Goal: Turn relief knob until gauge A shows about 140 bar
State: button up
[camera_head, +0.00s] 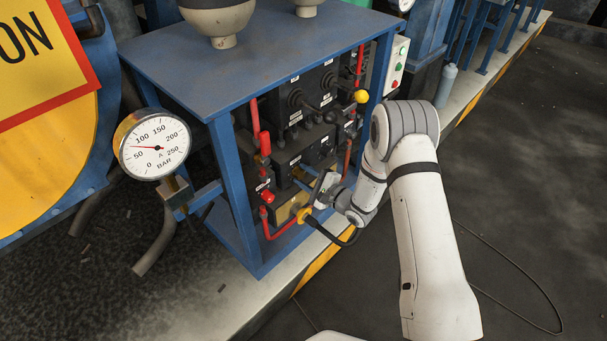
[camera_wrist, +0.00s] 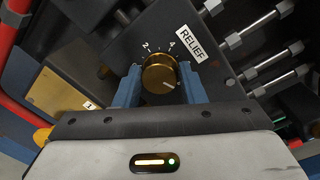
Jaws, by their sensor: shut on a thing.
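Gauge A (camera_head: 155,146) is a round white dial at the left in the head view. Its red needle points left, between 50 and 100, at roughly 70 bar. The brass relief knob (camera_wrist: 160,73) sits on a dark panel beside the RELIEF label (camera_wrist: 198,45) in the wrist view, with the marks 2 and 4 above it. A light line on its face points to the lower right. My gripper (camera_wrist: 159,85) has its two blue fingers against the knob's left and right sides. In the head view my gripper (camera_head: 308,186) reaches into the rack's lower front, and the knob is hard to make out.
A blue rack (camera_head: 237,185) frames the panels; its corner post stands left of my gripper. Red pipes (camera_head: 254,125), a yellow ball knob (camera_head: 361,97) and small fittings (camera_wrist: 262,65) are close by. Open floor (camera_head: 530,170) lies to the right.

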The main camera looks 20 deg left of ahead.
jog(key=shift+d+f+m, duration=0.1)
jog(key=shift+m, duration=0.3)
jog(key=o, duration=1)
jog(key=p+v, duration=0.1)
jog(key=v, duration=0.6)
jog(key=shift+s+d, duration=0.1)
jog(key=shift+d, duration=0.25)
